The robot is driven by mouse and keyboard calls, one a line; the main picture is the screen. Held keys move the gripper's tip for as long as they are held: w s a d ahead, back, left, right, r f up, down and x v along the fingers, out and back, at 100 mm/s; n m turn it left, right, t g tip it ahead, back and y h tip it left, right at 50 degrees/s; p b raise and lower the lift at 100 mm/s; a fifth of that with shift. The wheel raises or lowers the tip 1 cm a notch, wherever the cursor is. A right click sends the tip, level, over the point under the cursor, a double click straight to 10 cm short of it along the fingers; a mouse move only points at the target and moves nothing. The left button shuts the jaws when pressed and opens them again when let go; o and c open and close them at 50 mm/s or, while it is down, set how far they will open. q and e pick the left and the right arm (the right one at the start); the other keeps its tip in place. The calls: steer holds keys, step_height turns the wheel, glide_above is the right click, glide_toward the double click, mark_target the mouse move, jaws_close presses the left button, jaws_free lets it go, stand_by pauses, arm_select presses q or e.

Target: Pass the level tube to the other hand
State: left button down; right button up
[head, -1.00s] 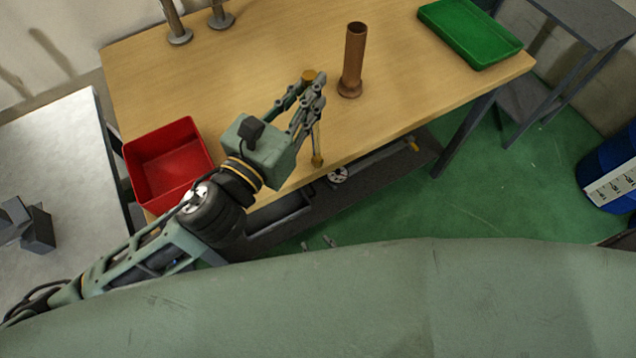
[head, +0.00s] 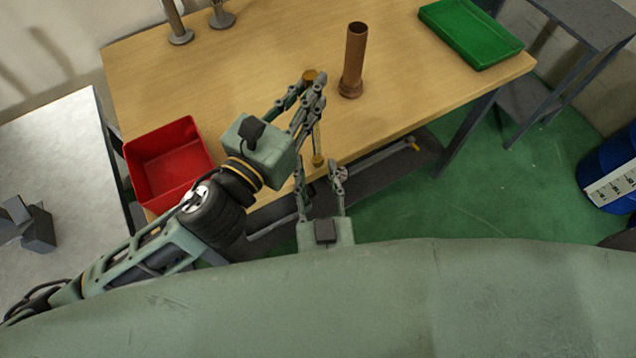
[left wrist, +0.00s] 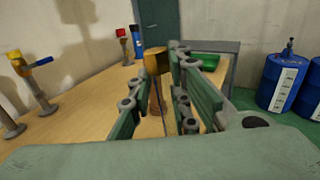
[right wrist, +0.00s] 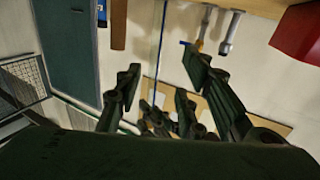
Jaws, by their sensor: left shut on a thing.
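The level tube is a thin upright rod with a brass cap (head: 309,75) at its top and a brass end (head: 318,160) at its bottom. My left gripper (head: 312,92) is shut on its upper part, near the table's front edge. The brass cap also shows between the fingers in the left wrist view (left wrist: 156,60). My right gripper (head: 320,174) is open, with its fingers pointing toward the tube's lower end. The fingers look apart from the tube in the head view.
A copper pipe (head: 353,60) stands upright on the wooden table (head: 250,60), right of the left gripper. A red bin (head: 168,160) is at the table's left, and a green tray (head: 470,32) at its back right. Two metal posts (head: 176,25) stand at the back left.

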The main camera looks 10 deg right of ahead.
mark_target(312, 134)
steer(key=w, duration=0.9)
steer(key=shift+w+d, duration=0.25)
steer(key=shift+w, duration=0.05)
steer(key=shift+a, duration=0.15)
jaws_close()
arm_select(q)
steer(key=c, duration=1.6)
jaws_free()
steer(key=shift+o, duration=0.2)
